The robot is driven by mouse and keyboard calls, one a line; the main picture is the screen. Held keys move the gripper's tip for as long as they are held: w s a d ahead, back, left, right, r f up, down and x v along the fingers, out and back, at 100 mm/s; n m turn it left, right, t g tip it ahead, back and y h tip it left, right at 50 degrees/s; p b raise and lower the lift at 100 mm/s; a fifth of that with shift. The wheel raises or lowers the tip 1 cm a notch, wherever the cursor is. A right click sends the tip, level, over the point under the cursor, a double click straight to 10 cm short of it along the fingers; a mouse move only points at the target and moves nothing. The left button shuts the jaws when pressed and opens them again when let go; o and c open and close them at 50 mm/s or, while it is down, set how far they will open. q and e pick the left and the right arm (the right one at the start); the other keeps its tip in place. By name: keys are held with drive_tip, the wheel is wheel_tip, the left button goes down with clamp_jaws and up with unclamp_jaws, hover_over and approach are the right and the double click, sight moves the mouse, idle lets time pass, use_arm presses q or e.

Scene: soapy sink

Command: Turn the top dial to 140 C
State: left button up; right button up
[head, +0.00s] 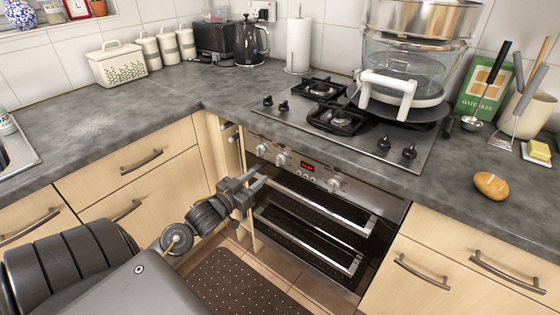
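The built-in oven (320,225) is under the hob, with a silver control panel along its top edge. The panel has a left dial (262,149), a second dial (281,159), a small red-lit display (307,167) and a right dial (333,185). The dial markings are too small to read, and I cannot tell which is the top dial. My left gripper (260,178) is in front of the oven's left side, a little below the left dials. Its two fingers look apart, with nothing between them. My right gripper is not in view.
Two oven handles (320,206) stick out just right of my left gripper. Hob knobs (383,144) and a glass steamer (405,75) are on top. A potato (490,185) lies on the right worktop (450,200). A dark mat (235,285) lies on the floor.

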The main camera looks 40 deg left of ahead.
sight(277, 159)
use_arm(q)
drive_tip(key=w, duration=0.6)
drive_tip(key=w+a, duration=0.1)
drive_tip(key=w, duration=0.3)
drive_tip(key=shift+d, duration=0.1)
clamp_jaws()
drive_tip(key=shift+d, duration=0.25)
drive_tip(key=shift+a, duration=0.2)
